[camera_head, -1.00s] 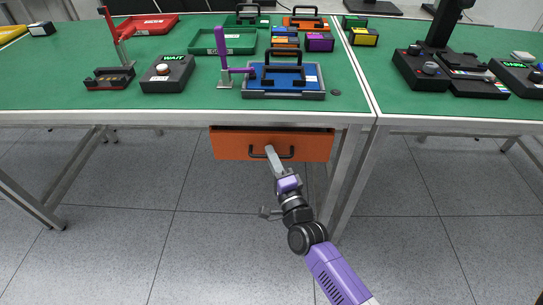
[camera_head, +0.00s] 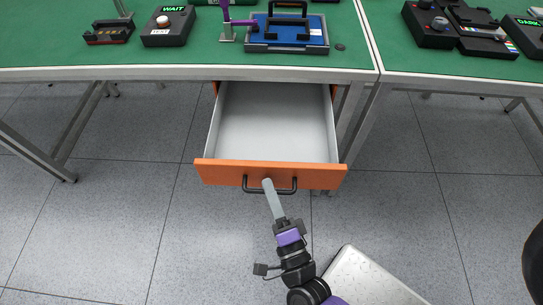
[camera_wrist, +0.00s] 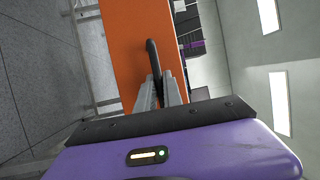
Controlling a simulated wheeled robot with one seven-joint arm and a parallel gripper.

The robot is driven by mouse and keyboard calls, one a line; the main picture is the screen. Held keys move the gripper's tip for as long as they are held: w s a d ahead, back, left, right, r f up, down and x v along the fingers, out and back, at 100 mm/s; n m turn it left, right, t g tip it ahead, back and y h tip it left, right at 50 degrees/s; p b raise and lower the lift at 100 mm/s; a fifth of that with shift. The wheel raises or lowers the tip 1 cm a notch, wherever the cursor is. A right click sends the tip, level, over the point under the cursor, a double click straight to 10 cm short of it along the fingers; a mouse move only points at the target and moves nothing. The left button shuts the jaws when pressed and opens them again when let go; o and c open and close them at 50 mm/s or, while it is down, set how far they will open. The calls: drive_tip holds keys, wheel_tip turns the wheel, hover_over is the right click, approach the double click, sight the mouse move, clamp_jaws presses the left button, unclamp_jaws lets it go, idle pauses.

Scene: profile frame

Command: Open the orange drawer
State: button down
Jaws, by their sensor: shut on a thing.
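The orange drawer (camera_head: 320,176) stands pulled far out from under the green-topped table in the head view. Its pale grey inside (camera_head: 272,120) is empty. A black bar handle (camera_head: 286,191) is on its front. My gripper (camera_head: 268,185) is shut on the handle near its middle. In the wrist view, the orange front (camera_wrist: 125,45) fills the upper middle, and the black handle (camera_wrist: 153,58) stands between the fingers of my gripper (camera_wrist: 160,88). The fingers hide part of the handle.
The table (camera_head: 110,60) carries a blue case (camera_head: 290,35), a black "WAIT" box (camera_head: 168,28) and a purple lever stand (camera_head: 226,22). A second table (camera_head: 450,70) adjoins at right. The floor (camera_head: 120,220) left of the drawer is clear.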

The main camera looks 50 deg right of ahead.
drive_tip(key=s+a, duration=0.4)
drive_tip(key=a, duration=0.2)
drive_tip(key=shift+s, duration=0.3)
drive_tip(key=c, duration=1.5)
unclamp_jaws()
drive_tip(key=b+v, duration=0.1)
drive_tip(key=v, duration=0.6)
drive_tip(key=shift+s+a, duration=0.2)
drive_tip(key=shift+s, duration=0.15)
drive_tip(key=shift+f, duration=0.2)
